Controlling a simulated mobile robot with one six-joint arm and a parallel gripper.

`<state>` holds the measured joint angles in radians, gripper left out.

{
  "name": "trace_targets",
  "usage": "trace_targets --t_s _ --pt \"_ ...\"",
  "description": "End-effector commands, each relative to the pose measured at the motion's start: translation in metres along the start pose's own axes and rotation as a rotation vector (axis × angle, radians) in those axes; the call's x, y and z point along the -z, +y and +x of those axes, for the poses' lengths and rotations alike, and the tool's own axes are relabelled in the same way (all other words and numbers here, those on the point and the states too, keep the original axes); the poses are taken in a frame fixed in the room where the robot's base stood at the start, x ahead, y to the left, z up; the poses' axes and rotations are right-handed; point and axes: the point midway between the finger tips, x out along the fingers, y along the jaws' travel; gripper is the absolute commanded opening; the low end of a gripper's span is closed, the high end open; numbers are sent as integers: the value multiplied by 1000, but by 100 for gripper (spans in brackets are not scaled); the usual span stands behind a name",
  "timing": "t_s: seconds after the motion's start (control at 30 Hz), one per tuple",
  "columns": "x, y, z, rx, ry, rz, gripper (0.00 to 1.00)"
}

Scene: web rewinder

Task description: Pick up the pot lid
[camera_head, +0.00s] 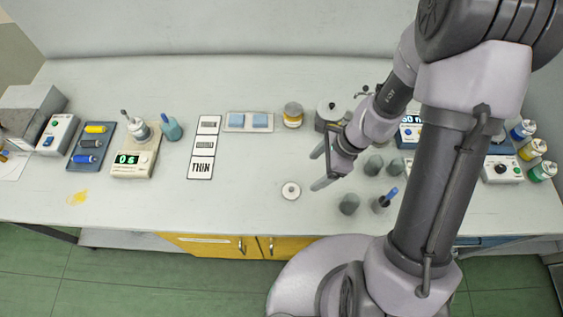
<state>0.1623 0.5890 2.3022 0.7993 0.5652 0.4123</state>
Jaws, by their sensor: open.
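A small round whitish disc with a raised centre, which looks like the pot lid (291,190), lies flat on the table near its front edge. My gripper (317,170) is open and empty, above the table and a little to the right of and behind the disc in the picture. Its two fingers point left, with a gap between them. A grey round pot (329,110) with a dark knob on top stands behind my gripper, partly hidden by my arm.
The table left of the disc is clear.

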Motion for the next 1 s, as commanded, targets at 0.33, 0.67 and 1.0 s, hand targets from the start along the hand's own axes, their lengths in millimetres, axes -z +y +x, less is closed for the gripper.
trace_targets --t_s 0.33,0.67,1.0 --pt "2 1 99 -3 0 -5 77" --pt "3 -3 151 -3 0 -7 77" --pt "1 -3 154 -1 0 -8 65"
